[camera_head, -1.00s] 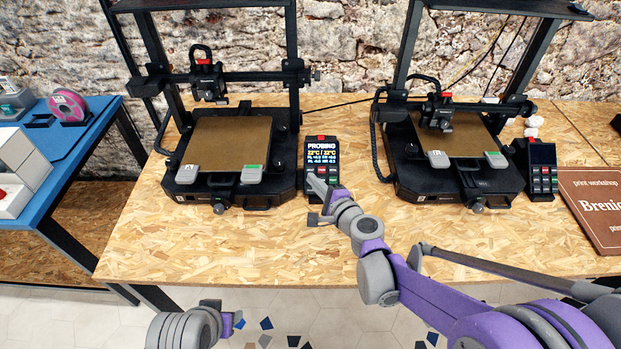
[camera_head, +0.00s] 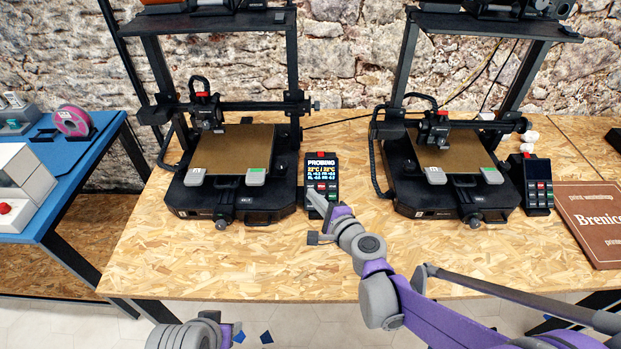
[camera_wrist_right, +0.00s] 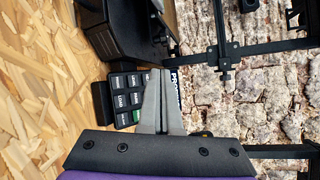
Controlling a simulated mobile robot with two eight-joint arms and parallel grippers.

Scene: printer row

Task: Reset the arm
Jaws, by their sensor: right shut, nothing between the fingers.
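My right arm reaches in from the lower right in the head view. Its gripper (camera_head: 314,198) is shut and empty, in front of the control box (camera_head: 321,172) with the lit "PROBING" screen, overlapping its lower edge in the picture. In the right wrist view the two grey fingers (camera_wrist_right: 161,78) lie together, with the box's keypad (camera_wrist_right: 126,100) just beyond them to the left; whether they touch it I cannot tell. My left arm shows only as a grey wrist at the bottom edge of the head view; its fingers cannot be made out.
Two black printers, left (camera_head: 232,208) and right (camera_head: 455,200), stand on the chipboard table (camera_head: 215,268). A second control box (camera_head: 538,183) with a dark screen and a brown sign (camera_head: 600,225) are at right. A blue table (camera_head: 62,205) stands left. The table's front is clear.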

